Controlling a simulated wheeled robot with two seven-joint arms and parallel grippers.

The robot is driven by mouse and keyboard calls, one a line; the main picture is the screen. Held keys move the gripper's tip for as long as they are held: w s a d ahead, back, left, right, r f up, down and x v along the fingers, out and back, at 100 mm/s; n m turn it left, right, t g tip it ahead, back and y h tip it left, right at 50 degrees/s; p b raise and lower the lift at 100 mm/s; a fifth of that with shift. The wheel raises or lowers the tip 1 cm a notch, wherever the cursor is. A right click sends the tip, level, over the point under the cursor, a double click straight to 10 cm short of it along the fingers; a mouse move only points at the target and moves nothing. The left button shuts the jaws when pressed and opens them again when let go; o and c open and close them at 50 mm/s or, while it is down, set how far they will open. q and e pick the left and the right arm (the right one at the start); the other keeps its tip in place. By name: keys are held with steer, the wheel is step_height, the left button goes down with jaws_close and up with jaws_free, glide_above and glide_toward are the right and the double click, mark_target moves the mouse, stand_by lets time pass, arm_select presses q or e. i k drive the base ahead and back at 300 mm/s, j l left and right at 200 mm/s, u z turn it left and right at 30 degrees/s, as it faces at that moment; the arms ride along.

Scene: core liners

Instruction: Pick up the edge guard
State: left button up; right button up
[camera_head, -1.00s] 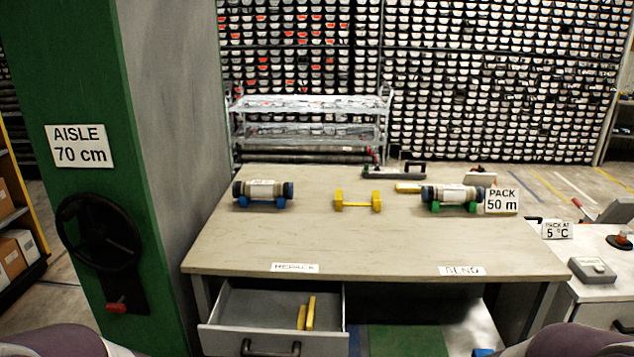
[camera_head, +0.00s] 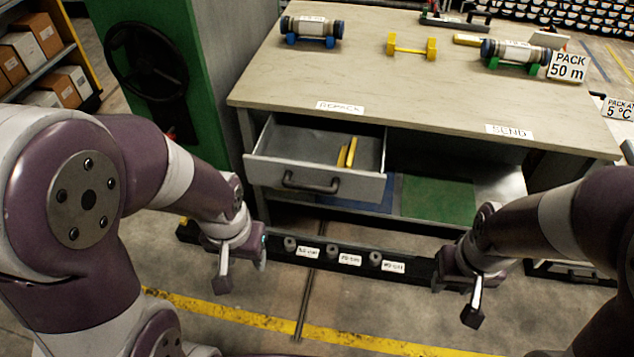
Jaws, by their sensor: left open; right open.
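No part is labelled as the edge guard, so I cannot tell for certain which it is. Two narrow yellow strips (camera_head: 346,153) lie side by side in the open drawer (camera_head: 315,178). A long dark bar (camera_head: 348,258) with small knobs and white labels runs low between my grippers. My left gripper (camera_head: 242,266) is open near the bar's left part. My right gripper (camera_head: 456,291) is open near its right end. Both look empty, and I cannot tell whether either touches the bar.
The table (camera_head: 420,95) carries a left core liner (camera_head: 311,29) on blue supports, a yellow stand (camera_head: 411,47) and a right core liner (camera_head: 515,52) on green supports. A green column (camera_head: 160,60) stands left.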

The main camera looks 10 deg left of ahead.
mark_target(347, 155)
steer(key=i+l+z, duration=0.1)
steer(key=i+z, duration=0.2)
steer(key=i, duration=0.35)
steer(key=i+z, duration=0.25)
steer(key=i, duration=0.4)
